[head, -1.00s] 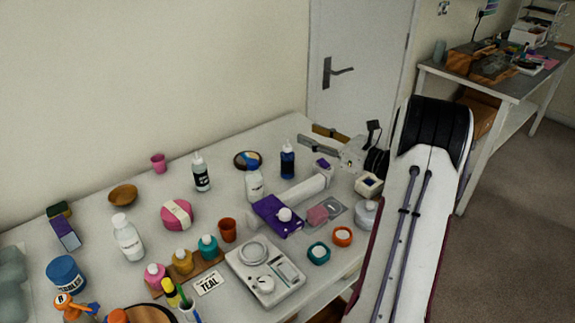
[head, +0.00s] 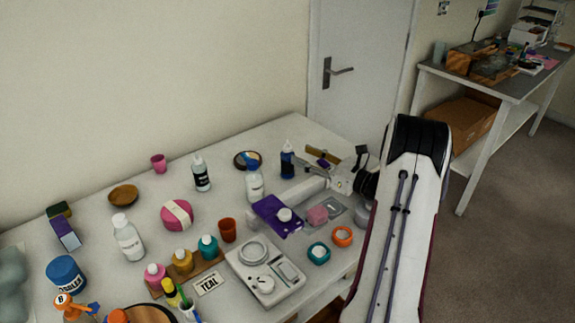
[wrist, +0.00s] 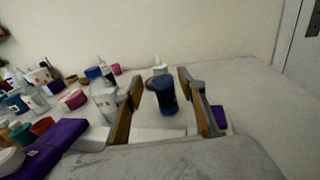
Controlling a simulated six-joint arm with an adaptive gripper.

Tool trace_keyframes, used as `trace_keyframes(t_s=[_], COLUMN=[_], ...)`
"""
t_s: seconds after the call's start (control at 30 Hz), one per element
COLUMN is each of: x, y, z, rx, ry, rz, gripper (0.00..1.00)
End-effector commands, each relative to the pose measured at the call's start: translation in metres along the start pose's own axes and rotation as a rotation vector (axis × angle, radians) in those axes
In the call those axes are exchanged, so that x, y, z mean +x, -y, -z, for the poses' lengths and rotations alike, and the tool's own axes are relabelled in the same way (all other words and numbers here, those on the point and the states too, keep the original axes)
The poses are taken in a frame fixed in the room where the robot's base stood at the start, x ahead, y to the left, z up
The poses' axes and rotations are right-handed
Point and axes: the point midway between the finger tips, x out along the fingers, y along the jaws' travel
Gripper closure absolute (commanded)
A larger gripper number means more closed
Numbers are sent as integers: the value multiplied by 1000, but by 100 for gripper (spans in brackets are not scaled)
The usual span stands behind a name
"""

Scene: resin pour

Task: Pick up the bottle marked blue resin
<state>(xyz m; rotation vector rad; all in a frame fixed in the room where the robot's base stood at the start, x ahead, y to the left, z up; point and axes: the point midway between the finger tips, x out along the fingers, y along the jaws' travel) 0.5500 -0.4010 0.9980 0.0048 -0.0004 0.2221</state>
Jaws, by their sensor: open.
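The blue bottle (head: 288,163) with a dark blue body stands upright near the back right of the table; its marking is too small to read. It also shows in the wrist view (wrist: 165,97), framed between the two fingers. My gripper (head: 304,161) is open and empty, low over the table just right of the bottle, its fingers pointing toward it. In the wrist view the wood-coloured fingers (wrist: 160,84) stand apart, one on each side of the bottle. I cannot tell how deep the bottle is between them.
A white bottle (head: 254,187) and a dark dish (head: 246,159) stand left of the blue bottle. A black-labelled bottle (head: 202,177) is further left. A purple item (head: 275,215) and a pink block (head: 317,214) lie in front.

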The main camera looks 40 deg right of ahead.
Motion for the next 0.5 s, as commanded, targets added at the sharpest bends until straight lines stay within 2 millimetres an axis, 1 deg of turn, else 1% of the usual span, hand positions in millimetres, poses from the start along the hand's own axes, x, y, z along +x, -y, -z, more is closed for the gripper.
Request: trace_keyframes(t_s=[0.13,0.5], x=[6,7], y=[0,0], z=[0,0], rx=[1,0], ry=[-1,-1], rz=[0,0], gripper=[60,60])
